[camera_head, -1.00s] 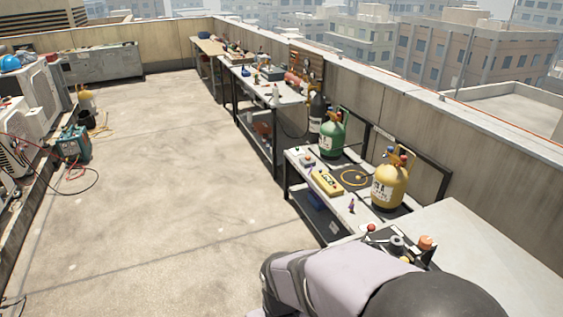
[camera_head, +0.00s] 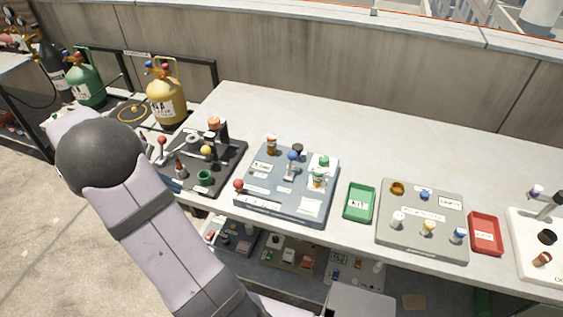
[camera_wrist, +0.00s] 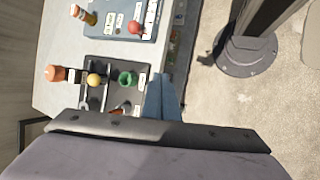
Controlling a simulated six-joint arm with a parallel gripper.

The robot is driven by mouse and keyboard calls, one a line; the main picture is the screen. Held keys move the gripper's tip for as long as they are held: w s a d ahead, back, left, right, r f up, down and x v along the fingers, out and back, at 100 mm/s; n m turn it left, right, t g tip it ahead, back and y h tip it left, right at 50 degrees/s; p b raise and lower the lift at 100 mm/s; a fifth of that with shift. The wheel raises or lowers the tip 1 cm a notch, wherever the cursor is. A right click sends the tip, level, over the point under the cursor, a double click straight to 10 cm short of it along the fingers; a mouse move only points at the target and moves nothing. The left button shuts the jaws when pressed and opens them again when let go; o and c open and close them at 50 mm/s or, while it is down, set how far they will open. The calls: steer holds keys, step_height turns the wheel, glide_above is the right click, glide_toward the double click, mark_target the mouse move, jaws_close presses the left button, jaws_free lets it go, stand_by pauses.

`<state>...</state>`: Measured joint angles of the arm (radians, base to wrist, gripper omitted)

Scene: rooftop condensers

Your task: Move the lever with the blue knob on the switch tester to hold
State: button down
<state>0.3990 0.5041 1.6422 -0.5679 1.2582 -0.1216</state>
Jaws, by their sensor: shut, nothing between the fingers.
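The blue-grey panel (camera_head: 262,205) sits on the bench in the middle of the head view. A lever with a blue knob (camera_head: 292,156) stands on its upper middle part, and its label is too small to read. Part of this panel shows at the top of the wrist view (camera_wrist: 121,34), but the blue knob is not visible there. My gripper (camera_wrist: 160,80) is shut and empty in the wrist view, apart from the blue-grey panel and beside the dark panel's edge. In the head view the gripper is hidden by my arm.
A dark panel (camera_head: 233,165) with red, orange and yellow knobs stands left of the blue-grey panel. A red knob (camera_head: 238,184) is at the panel's front left. A green tray (camera_head: 359,203), grey panel (camera_head: 405,235) and red tray (camera_head: 485,233) lie right. The bench's back strip is clear.

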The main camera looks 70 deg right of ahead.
steer(key=s+d+f+m+g+h+b, duration=0.1)
steer(key=s+d+g+b, duration=0.1)
steer(key=d, duration=0.5)
steer(key=s+d+f+m+g+b, duration=0.1)
steer(key=d+f+g+b, duration=0.1)
steer(key=d, duration=0.5)
steer(key=m+g+b, duration=0.3)
steer(key=g+b, duration=0.1)
steer(key=b, duration=0.1)
glide_toward(291, 163)
steer(key=w+d, duration=0.1)
steer(key=w, duration=0.1)
steer(key=w+d, duration=0.1)
steer(key=w, duration=0.1)
steer(key=shift+w+d, duration=0.2)
steer(key=shift+d, duration=0.05)
steer(key=shift+s+d+r+g, duration=0.15)
steer(key=shift+s+d+g, duration=0.15)
steer(key=shift+s, duration=0.25)
steer(key=shift+p+x, duration=1.35)
steer(key=shift+x, duration=3.6)
